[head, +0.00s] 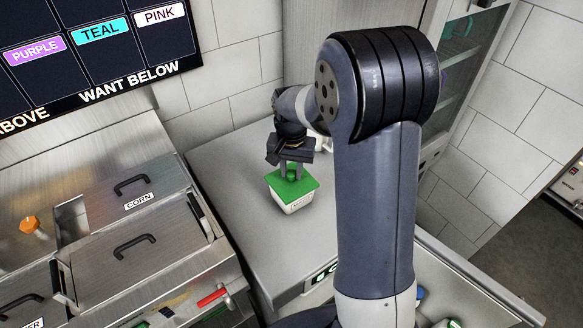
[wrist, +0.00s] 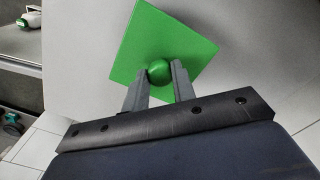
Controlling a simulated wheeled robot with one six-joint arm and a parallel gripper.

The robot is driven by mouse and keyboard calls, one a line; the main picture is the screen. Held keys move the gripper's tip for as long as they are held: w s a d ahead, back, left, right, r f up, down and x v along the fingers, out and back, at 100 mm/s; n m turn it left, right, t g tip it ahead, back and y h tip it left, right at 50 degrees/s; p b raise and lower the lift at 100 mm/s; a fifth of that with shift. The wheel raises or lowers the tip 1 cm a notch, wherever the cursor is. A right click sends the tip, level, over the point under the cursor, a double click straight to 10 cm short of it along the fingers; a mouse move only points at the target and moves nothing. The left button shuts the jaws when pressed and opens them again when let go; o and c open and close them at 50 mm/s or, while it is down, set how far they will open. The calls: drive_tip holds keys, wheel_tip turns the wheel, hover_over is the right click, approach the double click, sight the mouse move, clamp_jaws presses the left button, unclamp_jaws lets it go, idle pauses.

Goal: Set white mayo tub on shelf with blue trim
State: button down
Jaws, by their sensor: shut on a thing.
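The white mayo tub (head: 292,204) has a green lid (head: 284,184) and a dark label on its front that is too small to read. My gripper (head: 291,172) is over the tub and shut on the knob of the lid. In the wrist view the two fingers (wrist: 158,78) close on the round green knob (wrist: 159,72), with the square green lid (wrist: 185,38) beyond. The tub is upright over the grey counter (head: 235,190); I cannot tell whether it touches it. No shelf with blue trim is clearly in view.
Steel bins with handled lids, one marked CORN (head: 138,201), stand at the left. A dark sign (head: 95,50) hangs above them. A glass-fronted cabinet (head: 460,60) stands at the back right, partly behind my arm. The counter around the tub is mostly clear.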

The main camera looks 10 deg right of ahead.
drive_tip(key=shift+f, duration=0.2)
drive_tip(key=c, duration=1.2)
unclamp_jaws()
drive_tip(key=shift+o, duration=0.2)
drive_tip(key=shift+r, duration=0.1)
